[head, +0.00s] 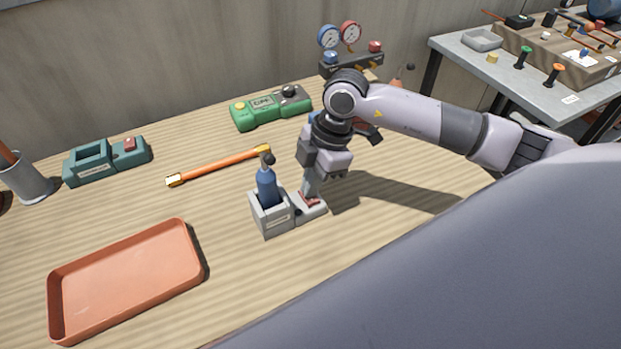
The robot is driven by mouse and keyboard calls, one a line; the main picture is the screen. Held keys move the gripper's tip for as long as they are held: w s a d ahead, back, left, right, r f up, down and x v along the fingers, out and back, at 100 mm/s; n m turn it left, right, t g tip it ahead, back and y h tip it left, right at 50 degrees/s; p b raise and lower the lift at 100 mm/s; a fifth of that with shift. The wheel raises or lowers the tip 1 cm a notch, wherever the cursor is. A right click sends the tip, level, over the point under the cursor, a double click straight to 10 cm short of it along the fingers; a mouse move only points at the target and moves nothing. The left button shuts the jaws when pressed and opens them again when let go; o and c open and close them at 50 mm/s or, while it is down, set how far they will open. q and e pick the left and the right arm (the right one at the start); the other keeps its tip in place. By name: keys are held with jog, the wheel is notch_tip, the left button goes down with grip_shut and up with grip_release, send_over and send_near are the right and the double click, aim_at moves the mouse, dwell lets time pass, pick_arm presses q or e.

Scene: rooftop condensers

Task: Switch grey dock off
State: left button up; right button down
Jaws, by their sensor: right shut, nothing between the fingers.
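The grey dock (273,222) stands on the wooden table near the middle of the head view. A blue bottle-shaped tool (267,188) with a dark top stands upright in its left part. A red switch shows on the dock's low right part. My right gripper (309,196) is shut and empty, pointing down with its tips at this red switch. The fingers cover part of the switch, so I cannot tell its position or whether they touch it. My left gripper is not in view.
A teal dock (92,172) with a red switch stands at the left, and a green device (271,108) at the back. An orange-handled tool (218,166) lies behind the grey dock. An empty orange tray (128,281) lies front left. A gauge set (350,64) stands at the back.

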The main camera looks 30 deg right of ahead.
jog(key=v, duration=0.7)
jog(key=shift+r, duration=0.1)
dwell(0.5)
